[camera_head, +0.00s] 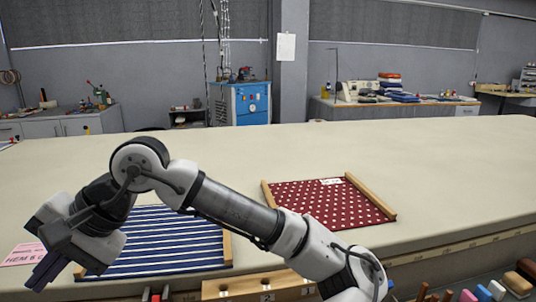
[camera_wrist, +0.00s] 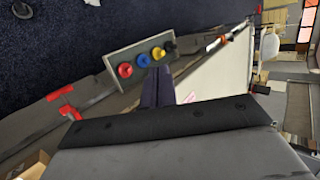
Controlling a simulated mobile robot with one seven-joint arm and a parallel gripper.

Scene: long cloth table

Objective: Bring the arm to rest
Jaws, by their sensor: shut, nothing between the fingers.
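My gripper (camera_head: 47,270) is at the lower left in the head view, over the table's near left edge, beside a blue-and-white striped cloth (camera_head: 165,240). Its dark fingers are together with nothing between them. In the wrist view the shut fingers (camera_wrist: 157,86) point towards a small board with red, blue, yellow and black knobs (camera_wrist: 147,56). My arm is bent and crosses in front of the striped cloth, hiding part of it.
The long cloth table (camera_head: 420,150) is mostly bare. A red dotted cloth (camera_head: 325,202) lies between wooden strips right of my arm. A pink paper (camera_head: 24,254) lies by my gripper. A wooden block (camera_head: 258,286) and several tool handles (camera_head: 440,296) are along the near edge.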

